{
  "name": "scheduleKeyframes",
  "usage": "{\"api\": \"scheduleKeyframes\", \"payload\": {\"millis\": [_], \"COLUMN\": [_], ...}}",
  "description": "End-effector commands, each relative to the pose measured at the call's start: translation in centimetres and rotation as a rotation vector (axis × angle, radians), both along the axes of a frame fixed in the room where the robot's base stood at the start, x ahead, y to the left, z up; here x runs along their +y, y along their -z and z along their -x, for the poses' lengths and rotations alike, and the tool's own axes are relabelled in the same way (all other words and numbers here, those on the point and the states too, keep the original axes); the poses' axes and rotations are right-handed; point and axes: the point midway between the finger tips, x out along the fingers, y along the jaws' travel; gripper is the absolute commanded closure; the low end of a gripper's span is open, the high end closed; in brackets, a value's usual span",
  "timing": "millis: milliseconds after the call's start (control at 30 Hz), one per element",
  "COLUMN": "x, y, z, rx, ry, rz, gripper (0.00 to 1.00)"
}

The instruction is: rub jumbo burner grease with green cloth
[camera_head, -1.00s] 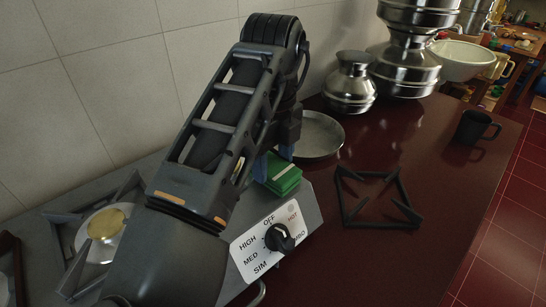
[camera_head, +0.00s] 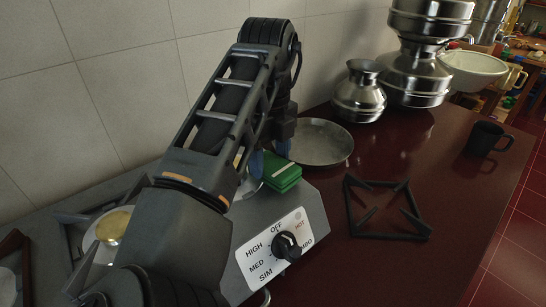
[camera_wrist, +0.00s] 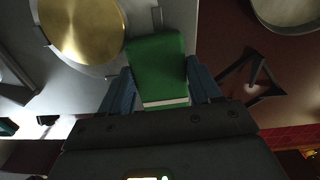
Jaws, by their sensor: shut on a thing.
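My gripper (camera_head: 270,158) is shut on a folded green cloth (camera_head: 282,178) with a pale band, above the right end of the grey stove (camera_head: 310,198). In the wrist view the cloth (camera_wrist: 158,62) sits between the blue fingers of my gripper (camera_wrist: 160,88). The burner with a brass cap and silver dish (camera_wrist: 82,25) lies just left of the cloth there, apart from it in the picture. In the head view my arm mostly hides this burner, with its dish edge (camera_head: 248,187) showing. I cannot make out grease on it.
A second burner (camera_head: 113,227) with its grate is at the left. The knob (camera_head: 286,246) is on the stove front. A loose black grate (camera_head: 388,210), shallow pan (camera_head: 322,143) and dark mug (camera_head: 487,138) stand on the red counter. Metal pots (camera_head: 360,92) stand behind.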

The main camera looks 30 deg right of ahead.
Motion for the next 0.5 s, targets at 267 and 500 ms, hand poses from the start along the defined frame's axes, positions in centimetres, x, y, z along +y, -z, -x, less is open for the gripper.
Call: {"api": "scheduleKeyframes", "payload": {"millis": [267,500], "x": [0.1,-0.4], "y": [-0.5,-0.4], "z": [1.2,3.1], "rx": [-0.016,-0.012], "ry": [-0.012,-0.009], "rz": [-0.002,-0.002], "gripper": [0.86,0.86]}}
